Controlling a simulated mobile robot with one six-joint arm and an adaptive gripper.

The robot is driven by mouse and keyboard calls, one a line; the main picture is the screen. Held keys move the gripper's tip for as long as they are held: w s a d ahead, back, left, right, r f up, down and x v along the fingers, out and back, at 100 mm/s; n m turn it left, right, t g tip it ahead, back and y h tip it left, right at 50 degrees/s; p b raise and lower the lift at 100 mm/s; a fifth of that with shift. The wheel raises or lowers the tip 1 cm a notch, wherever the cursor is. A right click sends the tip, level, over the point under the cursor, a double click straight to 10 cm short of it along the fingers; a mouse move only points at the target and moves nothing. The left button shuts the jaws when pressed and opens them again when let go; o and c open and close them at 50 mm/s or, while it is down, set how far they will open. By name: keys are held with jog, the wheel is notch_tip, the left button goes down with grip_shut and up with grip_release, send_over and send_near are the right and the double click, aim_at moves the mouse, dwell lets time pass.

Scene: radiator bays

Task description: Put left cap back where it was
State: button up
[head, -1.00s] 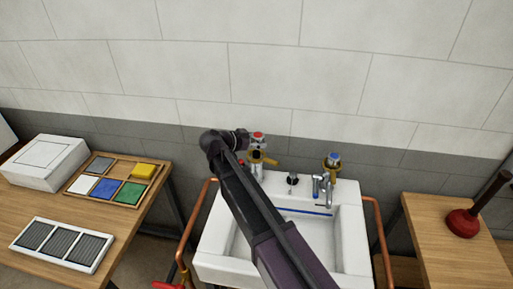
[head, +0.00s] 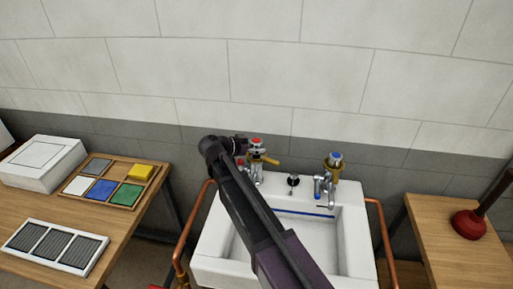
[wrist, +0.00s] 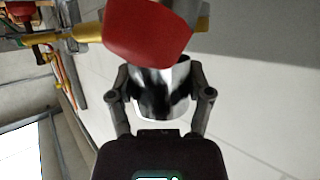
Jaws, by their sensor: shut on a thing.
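The left cap, chrome with a red top (head: 257,141), is at the left tap (head: 256,158), directly above its brass body and yellow lever. I cannot tell whether it is fully seated. My gripper (wrist: 162,95) is shut on the cap's chrome side, coming from the left in the head view. In the wrist view the chrome part (wrist: 163,75) lies between the fingers, and the red part (wrist: 148,35) hides some of the brass behind. The right tap (head: 334,164) carries a blue-topped cap.
The white sink (head: 213,262) is partly covered by my arm. Copper pipes (head: 197,225) run down both sides. The left bench (head: 30,220) holds a tray of coloured tiles (head: 125,170), a white box and a grille. A red plunger (head: 468,224) stands on the right bench.

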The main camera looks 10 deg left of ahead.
jog(key=shift+f+b, duration=0.6)
jog(key=shift+f, duration=0.05)
jog(key=o, duration=1.2)
jog(key=shift+r, duration=0.2)
jog(key=shift+r+p, duration=0.7)
jog(key=shift+p, duration=0.15)
jog(key=p+v, duration=0.4)
jog(key=v, duration=0.7)
jog(key=shift+s+a, duration=0.3)
jog(key=shift+s, duration=0.05)
